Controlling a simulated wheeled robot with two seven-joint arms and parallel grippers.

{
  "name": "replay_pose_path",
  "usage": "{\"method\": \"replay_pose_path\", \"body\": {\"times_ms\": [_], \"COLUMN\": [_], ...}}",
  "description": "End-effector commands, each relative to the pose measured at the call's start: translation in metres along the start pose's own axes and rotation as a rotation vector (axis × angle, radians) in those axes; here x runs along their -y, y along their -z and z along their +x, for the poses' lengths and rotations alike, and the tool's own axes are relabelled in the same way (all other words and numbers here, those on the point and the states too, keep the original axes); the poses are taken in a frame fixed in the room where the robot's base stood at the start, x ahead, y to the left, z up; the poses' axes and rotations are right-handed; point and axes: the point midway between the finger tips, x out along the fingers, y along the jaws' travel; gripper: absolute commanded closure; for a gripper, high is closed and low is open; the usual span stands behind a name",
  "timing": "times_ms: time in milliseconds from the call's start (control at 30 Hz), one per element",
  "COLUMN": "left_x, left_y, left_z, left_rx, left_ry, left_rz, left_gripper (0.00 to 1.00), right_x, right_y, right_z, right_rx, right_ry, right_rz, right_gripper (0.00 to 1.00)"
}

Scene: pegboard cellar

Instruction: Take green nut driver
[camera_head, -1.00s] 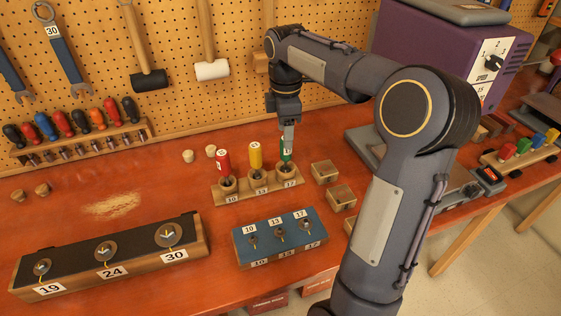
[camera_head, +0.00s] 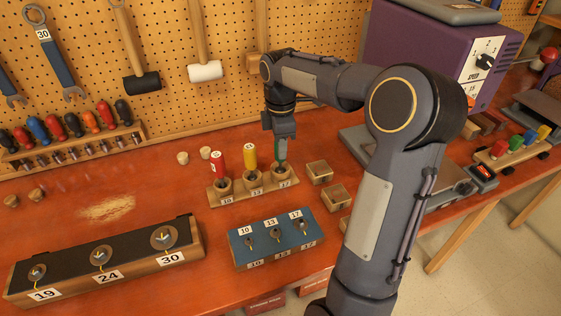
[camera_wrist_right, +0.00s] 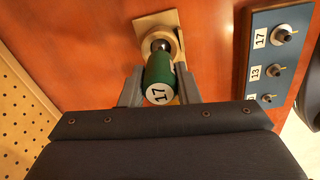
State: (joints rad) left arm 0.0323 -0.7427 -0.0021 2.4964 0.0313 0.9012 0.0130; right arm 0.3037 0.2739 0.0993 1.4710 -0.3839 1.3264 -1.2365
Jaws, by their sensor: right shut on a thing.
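The green nut driver (camera_head: 282,153), labelled 17 on its cap, stands upright at the right-hand hole of the wooden rack (camera_head: 229,198). My right gripper (camera_head: 282,143) comes down from above and is shut on its handle. In the right wrist view the green handle (camera_wrist_right: 158,78) sits between the two fingers (camera_wrist_right: 158,88), and its lower end meets the round wooden collar. I cannot tell how deep it sits. The red nut driver (camera_head: 218,163) and yellow nut driver (camera_head: 250,155) stand in the rack to the left. My left gripper is out of view.
A blue block (camera_head: 244,256) marked 10, 13 and 17 lies in front of the rack. A long black-topped block (camera_head: 130,263) is at front left. Small wooden blocks (camera_head: 319,172) stand right of the rack. A pegboard (camera_head: 180,110) with hammers rises behind.

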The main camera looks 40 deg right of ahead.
Motion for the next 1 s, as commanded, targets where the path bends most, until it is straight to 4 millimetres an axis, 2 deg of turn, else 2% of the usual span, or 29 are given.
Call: {"method": "replay_pose_path", "body": {"times_ms": [333, 467, 667, 1000], "left_x": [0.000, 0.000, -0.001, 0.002], "left_y": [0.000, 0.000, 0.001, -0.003], "left_z": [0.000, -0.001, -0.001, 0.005], "left_rx": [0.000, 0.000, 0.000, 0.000], "left_ry": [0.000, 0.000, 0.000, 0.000], "left_rz": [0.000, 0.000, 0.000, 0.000], "left_gripper": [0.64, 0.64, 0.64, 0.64], "right_x": [0.000, -0.001, 0.000, 0.053], "right_y": [0.000, 0.000, 0.001, 0.006], "right_z": [-0.002, -0.009, -0.035, -0.096], "right_rx": [0.000, -0.001, -0.001, -0.003], "right_ry": [-0.002, -0.004, -0.005, -0.007], "right_rz": [0.000, 0.000, 0.000, -0.002], "right_gripper": [1.00, 1.00, 1.00, 1.00]}}
